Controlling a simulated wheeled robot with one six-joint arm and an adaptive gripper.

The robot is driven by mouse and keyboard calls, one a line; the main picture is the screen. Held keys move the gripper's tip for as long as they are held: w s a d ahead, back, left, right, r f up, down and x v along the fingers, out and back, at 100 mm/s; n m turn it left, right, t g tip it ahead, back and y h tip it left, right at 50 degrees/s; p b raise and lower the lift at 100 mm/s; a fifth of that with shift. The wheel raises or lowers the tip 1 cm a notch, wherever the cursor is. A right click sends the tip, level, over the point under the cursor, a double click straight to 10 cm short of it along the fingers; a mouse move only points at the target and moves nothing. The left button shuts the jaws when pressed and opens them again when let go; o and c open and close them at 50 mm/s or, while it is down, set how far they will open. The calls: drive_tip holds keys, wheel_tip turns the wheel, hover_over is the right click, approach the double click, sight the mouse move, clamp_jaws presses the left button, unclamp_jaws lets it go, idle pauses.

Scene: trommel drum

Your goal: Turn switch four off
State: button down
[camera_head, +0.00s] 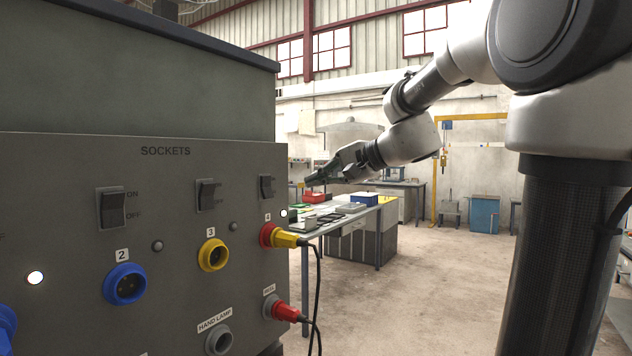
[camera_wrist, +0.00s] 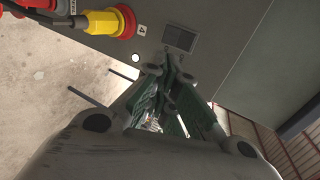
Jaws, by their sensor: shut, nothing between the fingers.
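Switch four (camera_head: 267,188) is a small dark rocker on the grey sockets panel (camera_head: 160,235), near its right edge. It stands above the socket labelled 4 (camera_head: 267,236), which has a yellow plug in it. The lamp (camera_head: 284,213) beside the switch glows white. My gripper (camera_head: 308,182) is shut and empty, to the right of the switch in the head view. In the wrist view, switch four (camera_wrist: 179,38) lies just beyond my fingertips (camera_wrist: 172,66), with a gap seeming to remain. Its rocker tilt is too small to tell.
Switches two (camera_head: 112,207) and three (camera_head: 207,194) sit to the left on the same panel. The yellow plug (camera_head: 288,240) and a red plug (camera_head: 286,312) stick out below, with hanging black cables. A workbench (camera_head: 345,215) stands behind. The floor to the right is clear.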

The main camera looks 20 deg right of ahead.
sight(267, 186)
drive_tip(key=x, duration=1.1)
drive_tip(key=shift+w, duration=0.1)
drive_tip(key=shift+w+a+f, duration=0.3)
drive_tip(key=shift+w+f, duration=0.1)
drive_tip(key=shift+r, duration=0.15)
drive_tip(key=shift+r, duration=0.7)
drive_tip(key=shift+s, duration=0.1)
